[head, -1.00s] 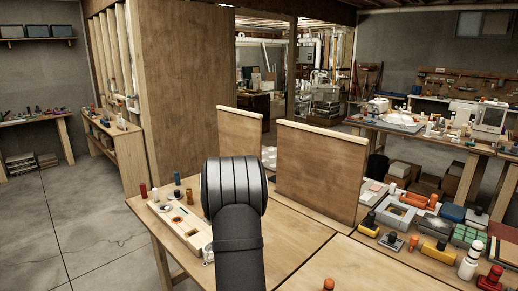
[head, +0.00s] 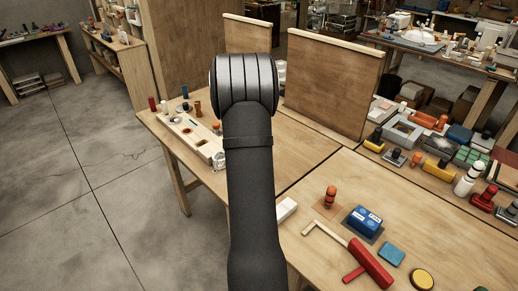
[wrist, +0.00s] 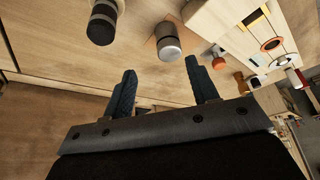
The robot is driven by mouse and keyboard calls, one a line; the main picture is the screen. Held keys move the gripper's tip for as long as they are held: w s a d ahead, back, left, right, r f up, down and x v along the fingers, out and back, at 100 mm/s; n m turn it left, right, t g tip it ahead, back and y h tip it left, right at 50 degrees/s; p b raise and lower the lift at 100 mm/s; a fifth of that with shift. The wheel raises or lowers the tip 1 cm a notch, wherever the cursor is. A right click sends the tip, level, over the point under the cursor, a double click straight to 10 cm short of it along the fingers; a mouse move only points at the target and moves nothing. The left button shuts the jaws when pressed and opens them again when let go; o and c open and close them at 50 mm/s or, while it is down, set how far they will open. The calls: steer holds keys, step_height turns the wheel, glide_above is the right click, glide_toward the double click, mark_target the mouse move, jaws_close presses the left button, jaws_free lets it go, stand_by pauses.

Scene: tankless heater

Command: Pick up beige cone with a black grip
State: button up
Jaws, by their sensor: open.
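I cannot make out a beige cone with a black grip for certain. In the wrist view a black piece with a pale beige band (wrist: 103,22) is at the upper left, which may be it, but its shape is cut by the foreshortening. A grey-silver cylinder with a dark band (wrist: 168,42) stands on a small square base beside it. My gripper (wrist: 158,70) has two blue-black fingers well apart, with nothing between them. Both pieces lie beyond the fingertips, apart from them. In the head view my own arm hides the gripper and the table area behind it.
A wooden board with holes (head: 190,130) lies on the left table, with small pegs around it. A red-headed mallet (head: 368,264), a blue box (head: 363,221) and an orange-black piece (head: 330,197) are on the near table. Upright wooden panels (head: 331,83) stand behind.

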steer(key=s+d+r+n+g, duration=0.2)
steer(key=d+r+n+g, duration=0.5)
steer(key=n, duration=1)
steer(key=f, duration=0.5)
steer(key=f+t, duration=0.1)
steer(key=f, duration=0.5)
steer(key=f+t, duration=0.1)
steer(key=f, duration=0.4)
steer(key=shift+a+f, duration=0.15)
steer(key=shift+a, duration=0.25)
jaws_close()
